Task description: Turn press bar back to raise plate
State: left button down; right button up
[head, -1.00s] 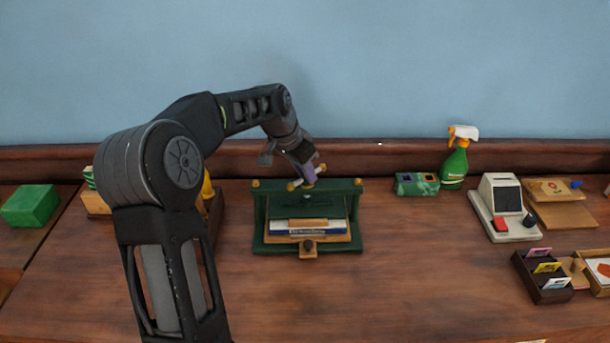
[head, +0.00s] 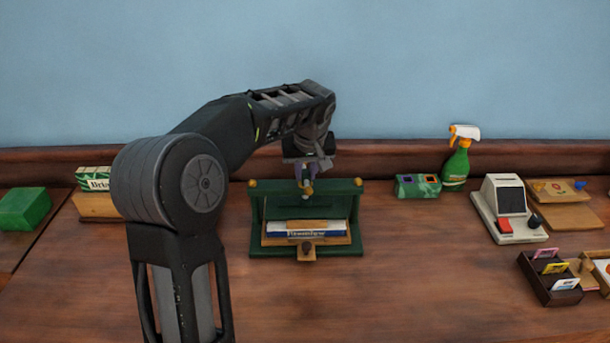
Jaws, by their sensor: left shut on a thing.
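A green press (head: 357,215) with brass-coloured knobs on its top corners stands on the wooden table, in the middle of the head view. My left gripper (head: 306,187) is over the top middle of the press, pointing down, shut on the press bar (head: 309,190). The bar is mostly hidden by the fingers. The plate cannot be clearly told apart. My right gripper is not in view.
To the right are a green patterned box (head: 418,187), a spray bottle (head: 456,165), a card terminal (head: 507,208) and a dark card tray (head: 548,279). A green block (head: 24,208) is at the far left. The table's front middle is clear.

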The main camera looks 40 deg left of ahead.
pick_arm(q)
jog(key=n+g, duration=0.1)
jog(key=n, duration=0.2)
jog(key=shift+w+d+n+y, duration=0.1)
jog(key=shift+w+n+y, duration=0.05)
jog(key=shift+n+y, duration=0.25)
jog(key=n+g, duration=0.1)
jog(key=n, duration=0.1)
jog(key=n+g, duration=0.1)
jog(key=n, duration=0.1)
jog(key=shift+w+n+y+p, duration=0.1)
jog(key=shift+n+y+p, duration=0.2)
jog(key=shift+n, duration=0.1)
jog(key=c, duration=1.3)
grip_release()
